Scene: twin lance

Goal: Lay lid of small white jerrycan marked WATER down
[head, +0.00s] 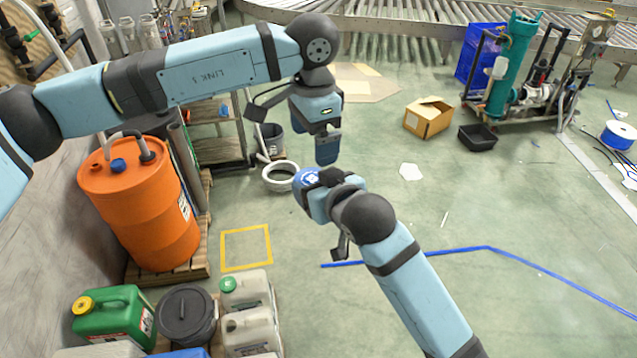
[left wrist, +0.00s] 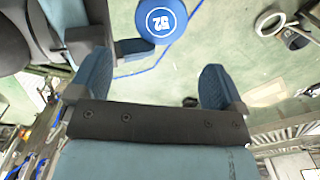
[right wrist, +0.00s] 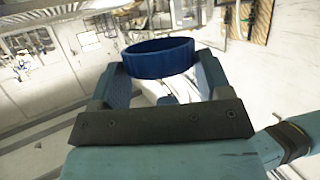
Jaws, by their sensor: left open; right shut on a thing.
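A round blue lid (head: 307,176) with a white "52" on top is in my right gripper (head: 316,184), held up in the middle of the head view. The right wrist view shows the lid (right wrist: 160,60) between both fingers. My left gripper (head: 327,150) is open and empty, just above and beside the lid, apart from it. The lid also shows beyond its fingers in the left wrist view (left wrist: 161,22). Two white jerrycans stand at the lower left, one with a green cap (head: 228,284), one with a dark open mouth (head: 231,326). I cannot read WATER on either.
A yellow taped square (head: 246,268) on the floor is empty. An orange drum (head: 142,205), a green jerrycan (head: 113,315) and a dark lidded bucket (head: 186,316) stand at left.

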